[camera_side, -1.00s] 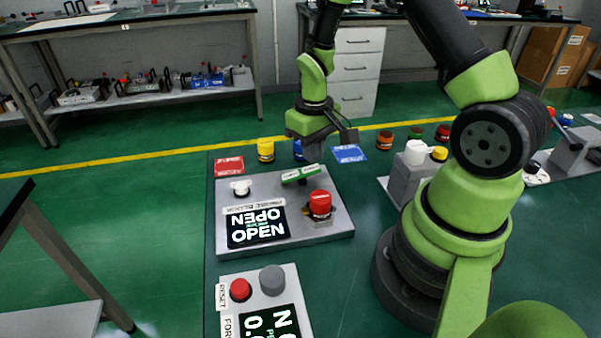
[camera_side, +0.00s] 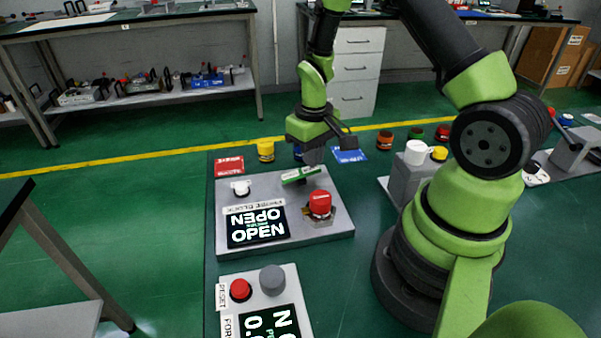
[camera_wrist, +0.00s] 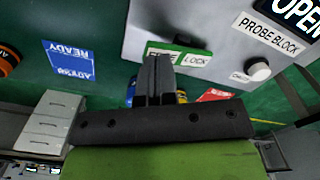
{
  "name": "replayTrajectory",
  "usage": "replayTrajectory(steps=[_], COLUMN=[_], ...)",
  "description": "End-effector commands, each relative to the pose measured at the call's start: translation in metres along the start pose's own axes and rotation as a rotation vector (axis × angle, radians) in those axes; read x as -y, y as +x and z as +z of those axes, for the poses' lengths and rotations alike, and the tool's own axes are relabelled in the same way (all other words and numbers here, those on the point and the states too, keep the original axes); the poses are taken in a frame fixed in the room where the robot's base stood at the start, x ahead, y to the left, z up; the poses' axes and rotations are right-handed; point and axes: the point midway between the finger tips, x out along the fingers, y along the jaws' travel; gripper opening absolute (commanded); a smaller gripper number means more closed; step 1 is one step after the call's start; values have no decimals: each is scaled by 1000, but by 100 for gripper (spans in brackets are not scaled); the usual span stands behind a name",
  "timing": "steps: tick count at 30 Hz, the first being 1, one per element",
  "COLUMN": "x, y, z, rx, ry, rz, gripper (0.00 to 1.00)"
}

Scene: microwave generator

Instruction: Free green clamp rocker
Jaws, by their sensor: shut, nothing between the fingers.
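The green clamp rocker (camera_side: 301,174) sits on the top of the grey probe block panel (camera_side: 330,229), near its far edge. It also shows in the wrist view (camera_wrist: 180,53), with a white label reading LOCK on one half; my fingers partly cover the lettering on the other half. My gripper (camera_side: 314,158) is shut and empty, its fingertips at the far side of the rocker. In the wrist view the closed fingertips (camera_wrist: 155,58) overlap the rocker's edge. I cannot tell whether they touch it.
The panel also carries a white knob (camera_side: 241,188), a red button (camera_side: 320,204) and a screen reading OPEN (camera_side: 257,227). A red card (camera_side: 229,165), a blue READY card (camera_side: 349,155) and a yellow cylinder (camera_side: 265,151) stand or lie behind it. A second panel (camera_side: 290,280) is in front.

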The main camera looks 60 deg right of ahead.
Motion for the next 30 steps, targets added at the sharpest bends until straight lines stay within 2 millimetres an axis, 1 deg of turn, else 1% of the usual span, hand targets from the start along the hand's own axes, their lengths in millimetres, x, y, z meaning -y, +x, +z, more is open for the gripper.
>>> replayTrajectory(steps=[30], x=[0], y=[16], z=[0], rx=[-1], ry=[0], rz=[0], gripper=[0])
